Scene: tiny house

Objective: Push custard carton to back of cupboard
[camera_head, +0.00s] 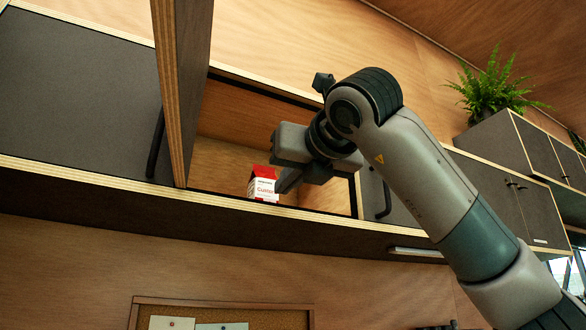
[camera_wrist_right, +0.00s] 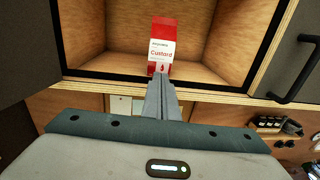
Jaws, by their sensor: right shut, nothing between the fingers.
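The custard carton (camera_head: 263,184) is red and white and stands upright on the floor of the open cupboard (camera_head: 225,172), near its front edge. It also shows in the right wrist view (camera_wrist_right: 162,45), with bare cupboard floor behind it and to its sides. My right gripper (camera_head: 282,184) is shut and empty, at the cupboard opening just right of the carton in the head view. In the right wrist view its closed fingers (camera_wrist_right: 161,80) point at the carton's lower front and overlap it; I cannot tell whether they touch. My left gripper is not in view.
The open cupboard door (camera_head: 182,90) stands out on the left of the opening. A closed door with a dark handle (camera_head: 384,200) is on the right. A fern (camera_head: 492,88) sits on cabinets further right. A corkboard (camera_head: 222,312) hangs below.

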